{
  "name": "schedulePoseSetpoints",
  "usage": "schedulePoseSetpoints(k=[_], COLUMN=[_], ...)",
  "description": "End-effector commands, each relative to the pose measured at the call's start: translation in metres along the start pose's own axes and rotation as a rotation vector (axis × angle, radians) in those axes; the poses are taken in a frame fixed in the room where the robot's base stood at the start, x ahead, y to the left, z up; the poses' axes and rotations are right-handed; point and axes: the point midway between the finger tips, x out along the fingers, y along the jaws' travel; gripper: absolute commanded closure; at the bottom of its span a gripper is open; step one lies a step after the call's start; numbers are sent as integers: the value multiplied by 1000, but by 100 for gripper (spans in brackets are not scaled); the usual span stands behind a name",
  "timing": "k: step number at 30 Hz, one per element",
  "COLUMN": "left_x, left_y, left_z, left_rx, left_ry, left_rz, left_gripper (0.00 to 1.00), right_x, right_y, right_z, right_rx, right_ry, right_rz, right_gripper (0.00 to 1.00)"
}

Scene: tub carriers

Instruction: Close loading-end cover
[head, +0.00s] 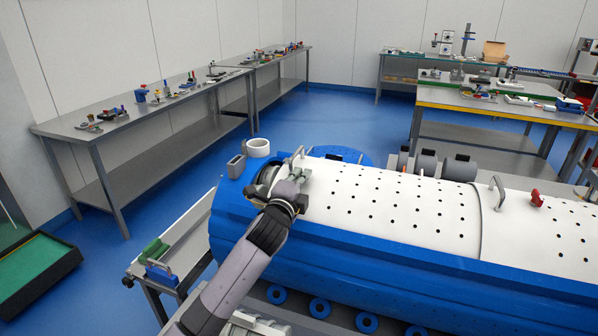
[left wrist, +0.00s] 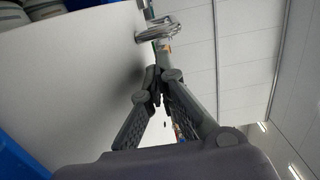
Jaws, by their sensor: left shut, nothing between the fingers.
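The long blue machine (head: 350,262) has a white perforated top cover (head: 400,209) in two sections, split by a curved seam at the right. The left section lies along the machine's top; I cannot tell whether it is fully seated. Its metal handle (head: 298,154) stands at the left end, and a handle also shows in the left wrist view (left wrist: 158,30). My left gripper (head: 300,178) is shut and empty, over the cover's left end close to the handle. In the left wrist view its fingertips (left wrist: 160,80) meet below the handle, apart from it. My right gripper is not in view.
A white ring (head: 258,147) stands behind the machine's left end. A narrow bench (head: 185,240) is at the left.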

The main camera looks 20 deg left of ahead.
Motion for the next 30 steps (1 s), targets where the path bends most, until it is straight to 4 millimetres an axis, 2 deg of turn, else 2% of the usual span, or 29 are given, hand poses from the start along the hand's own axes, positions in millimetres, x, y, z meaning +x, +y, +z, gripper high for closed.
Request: schedulePoseSetpoints(k=[14, 17, 24, 27, 30], left_x=[1, 2, 5, 6, 6], left_y=[0, 0, -1, -1, 0], left_z=[8, 22, 82, 97, 105], left_rx=[0, 6, 7, 5, 2], left_ry=[0, -3, -5, -4, -3], left_rz=[0, 2, 2, 1, 1], left_gripper=[100, 100, 100, 100, 100], right_x=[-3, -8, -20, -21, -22], right_y=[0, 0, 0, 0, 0], right_z=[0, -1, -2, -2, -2], right_rx=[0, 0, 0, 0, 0], right_ry=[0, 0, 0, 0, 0], right_rz=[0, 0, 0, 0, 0], right_gripper=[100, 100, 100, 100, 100])
